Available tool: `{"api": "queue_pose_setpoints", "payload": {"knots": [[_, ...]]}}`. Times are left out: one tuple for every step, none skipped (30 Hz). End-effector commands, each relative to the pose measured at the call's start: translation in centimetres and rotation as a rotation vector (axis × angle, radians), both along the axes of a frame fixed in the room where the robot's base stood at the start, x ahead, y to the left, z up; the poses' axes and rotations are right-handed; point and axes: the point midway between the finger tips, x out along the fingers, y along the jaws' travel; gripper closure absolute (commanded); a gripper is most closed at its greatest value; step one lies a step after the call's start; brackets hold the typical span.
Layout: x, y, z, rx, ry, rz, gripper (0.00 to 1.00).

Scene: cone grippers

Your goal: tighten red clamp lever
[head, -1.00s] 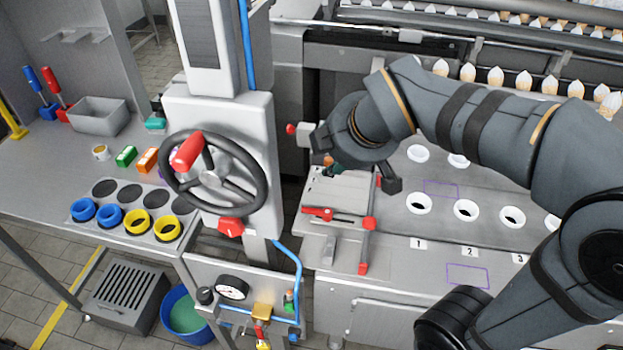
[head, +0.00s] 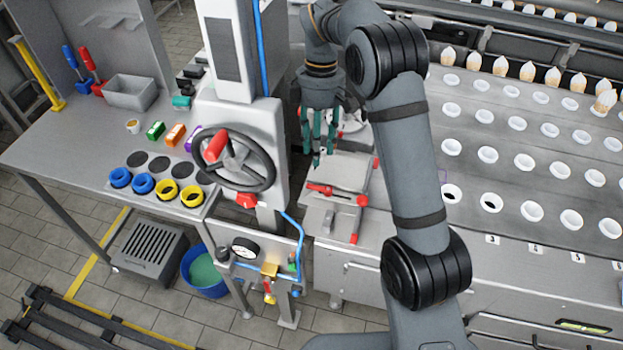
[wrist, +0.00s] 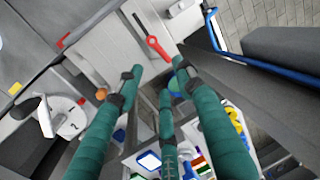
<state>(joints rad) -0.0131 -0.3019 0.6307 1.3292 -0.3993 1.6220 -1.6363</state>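The red clamp lever (head: 320,188) lies on the light metal plate (head: 345,172) right of the handwheel column. In the wrist view the red lever (wrist: 157,46) shows at the top, with a dark rod running from it. My gripper (head: 317,158) hangs above and behind the lever, with its green fingers pointing down. The wrist view shows the gripper (wrist: 158,78) with its three green fingers spread apart and nothing between them. The lever lies beyond the fingertips, and the gripper appears apart from it.
A handwheel (head: 222,160) with a red handle stands left of the plate, with a red knob (head: 246,201) below it. A bar with red ends (head: 362,201) borders the plate's right side. A blue hose (head: 298,235) runs below. Cone trays fill the right side.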

Motion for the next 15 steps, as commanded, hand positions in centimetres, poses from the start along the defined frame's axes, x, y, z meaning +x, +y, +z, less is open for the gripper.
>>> {"api": "queue_pose_setpoints", "payload": {"knots": [[-0.3,0.1,-0.7,-0.001,0.005,0.004,0.63],[-0.4,0.1,-1.2,0.0,0.004,0.005,0.63],[-0.5,0.1,-1.8,-0.001,0.005,0.005,0.63],[-0.6,0.2,-2.4,-0.001,0.005,0.003,0.63],[-0.8,0.1,-2.9,-0.002,0.006,0.004,0.63],[-0.9,0.2,-3.6,-0.001,0.006,0.005,0.63],[-1.0,0.2,-4.2,-0.002,0.006,0.004,0.63],[-1.2,0.2,-4.8,-0.002,0.005,0.003,0.63],[-1.3,0.2,-5.5,-0.002,0.005,0.004,0.63],[-1.4,0.2,-6.0,-0.002,0.005,0.003,0.63],[-1.4,0.2,-6.5,-0.002,0.004,0.003,0.63],[-1.6,0.2,-7.1,-0.001,0.004,0.002,0.63],[-1.7,0.3,-7.5,-0.001,0.004,0.001,0.63],[-1.7,0.3,-7.9,-0.002,0.003,0.003,0.63],[-1.8,0.3,-8.3,-0.002,0.003,0.003,0.63]]}}
